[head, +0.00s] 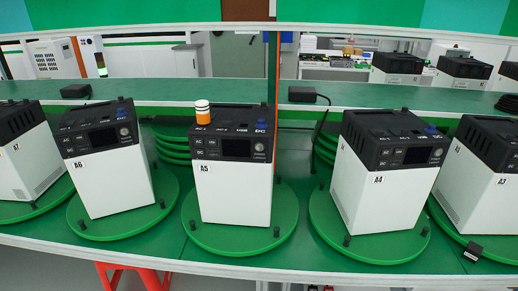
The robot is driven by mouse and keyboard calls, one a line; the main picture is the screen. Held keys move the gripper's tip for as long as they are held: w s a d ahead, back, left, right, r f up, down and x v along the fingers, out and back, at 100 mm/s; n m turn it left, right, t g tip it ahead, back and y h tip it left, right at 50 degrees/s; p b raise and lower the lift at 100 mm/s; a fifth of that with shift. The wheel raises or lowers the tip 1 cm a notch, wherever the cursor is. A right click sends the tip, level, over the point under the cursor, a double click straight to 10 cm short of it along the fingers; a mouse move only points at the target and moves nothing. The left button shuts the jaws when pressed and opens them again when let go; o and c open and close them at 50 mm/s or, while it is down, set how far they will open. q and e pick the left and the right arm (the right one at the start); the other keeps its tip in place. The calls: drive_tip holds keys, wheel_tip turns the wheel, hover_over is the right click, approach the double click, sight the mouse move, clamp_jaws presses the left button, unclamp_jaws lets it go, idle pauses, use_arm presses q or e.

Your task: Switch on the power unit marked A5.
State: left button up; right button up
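The power unit marked A5 (233,187) is a white box with a black top panel. It stands upright on a round green turntable (200,234) near the middle of the head view. Its front panel has a dark screen (236,148), small labelled buttons on the left and a round knob (259,147) on the right. The screen looks dark. Neither of my grippers is in view.
Unit A6 (110,183) stands to the left and unit A4 (377,192) to the right, each on a green turntable. More units stand at both edges. A black adapter (307,95) lies on the shelf behind, its cable hanging down. A small black block (473,252) sits at the right front edge.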

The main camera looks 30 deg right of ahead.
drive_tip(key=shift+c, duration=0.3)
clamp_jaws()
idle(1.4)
